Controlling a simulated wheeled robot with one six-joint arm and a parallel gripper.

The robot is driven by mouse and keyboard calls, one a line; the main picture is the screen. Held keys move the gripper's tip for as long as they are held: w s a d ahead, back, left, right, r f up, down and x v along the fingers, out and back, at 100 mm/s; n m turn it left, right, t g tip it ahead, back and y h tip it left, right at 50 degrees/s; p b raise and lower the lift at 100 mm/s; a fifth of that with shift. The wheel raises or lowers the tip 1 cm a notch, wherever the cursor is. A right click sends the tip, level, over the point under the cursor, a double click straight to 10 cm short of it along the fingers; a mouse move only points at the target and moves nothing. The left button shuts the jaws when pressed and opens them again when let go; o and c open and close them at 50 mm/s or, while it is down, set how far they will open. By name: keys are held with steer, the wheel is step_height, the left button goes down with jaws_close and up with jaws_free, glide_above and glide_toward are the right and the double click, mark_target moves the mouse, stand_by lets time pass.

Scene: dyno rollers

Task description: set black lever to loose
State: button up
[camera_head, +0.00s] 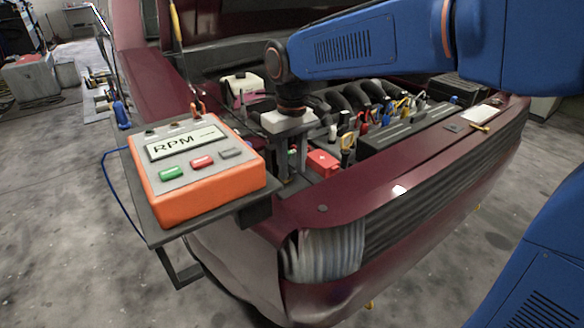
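My gripper (292,163) points down over the front left part of the open engine bay. Its pale body (288,121) shows below my blue arm, and its two grey fingers hang down with a gap between them. It looks open, with nothing visible held. The fingertips are partly lost among dark engine parts, so I cannot tell whether they touch anything. I cannot make out a black lever or a loose marking anywhere in this view.
An orange RPM box (218,197) with green and red buttons sits on a dark shelf (140,192) left of the gripper. A red battery-like part (323,163) is just right of the fingers. The maroon car front (400,195) borders the bay.

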steer(key=shift+f, duration=0.5)
jaws_close()
steer(key=shift+w, duration=0.1)
steer(key=shift+w+a+r+g+h, duration=0.1)
steer(key=shift+w+a+g+h, duration=0.2)
steer(key=shift+g+h, duration=0.45)
steer(key=shift+w+a+g+h, duration=0.2)
steer(key=shift+g+h, duration=0.25)
steer(key=shift+g, duration=0.6)
jaws_free()
